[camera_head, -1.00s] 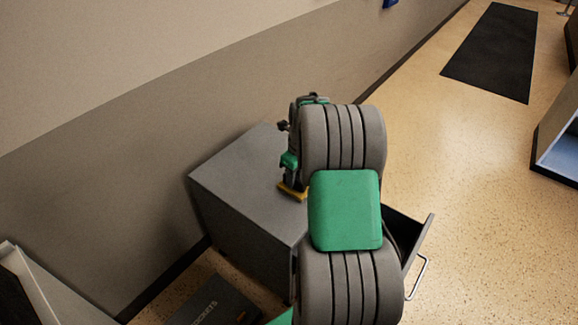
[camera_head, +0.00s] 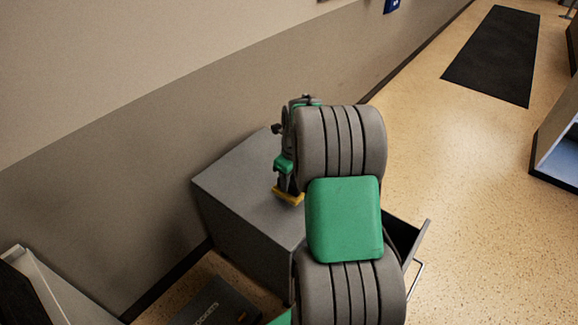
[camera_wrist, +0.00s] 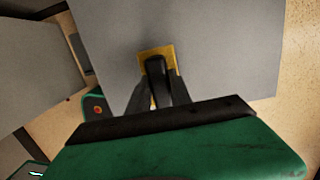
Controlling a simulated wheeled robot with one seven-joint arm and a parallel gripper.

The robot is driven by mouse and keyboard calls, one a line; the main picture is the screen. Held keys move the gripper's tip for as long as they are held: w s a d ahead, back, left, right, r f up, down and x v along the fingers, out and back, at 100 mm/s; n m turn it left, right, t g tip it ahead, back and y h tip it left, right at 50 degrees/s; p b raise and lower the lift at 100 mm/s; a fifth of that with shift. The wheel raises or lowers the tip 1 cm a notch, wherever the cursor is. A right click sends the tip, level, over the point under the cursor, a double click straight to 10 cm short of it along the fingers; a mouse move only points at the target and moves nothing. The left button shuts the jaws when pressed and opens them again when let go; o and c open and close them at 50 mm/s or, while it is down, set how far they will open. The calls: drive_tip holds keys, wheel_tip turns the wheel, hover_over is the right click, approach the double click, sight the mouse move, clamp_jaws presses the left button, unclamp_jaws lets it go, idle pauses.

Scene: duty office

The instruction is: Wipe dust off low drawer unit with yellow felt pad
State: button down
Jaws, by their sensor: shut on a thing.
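The low drawer unit (camera_head: 235,185) is a grey box against the wall. Its grey top also fills much of the wrist view (camera_wrist: 225,60). A drawer (camera_head: 405,240) stands open on its right side. The yellow felt pad (camera_head: 290,197) is at the unit's top, near the front edge, partly hidden by my arm. My gripper (camera_wrist: 158,82) is shut on the pad (camera_wrist: 145,55), whose yellow edges show around the dark fingers. The pad looks to be at the top surface; I cannot tell whether it touches. No dust is clearly visible on the bare top.
A dark box with lettering (camera_head: 215,305) lies on the floor at the lower left. The wall (camera_head: 130,180) runs behind the unit. A black mat (camera_head: 492,55) lies on open floor at the back right. A shelf-like unit (camera_head: 558,150) stands at the right edge.

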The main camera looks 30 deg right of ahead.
drive_tip(key=shift+r+p, duration=1.6)
drive_tip(key=shift+r, duration=0.55)
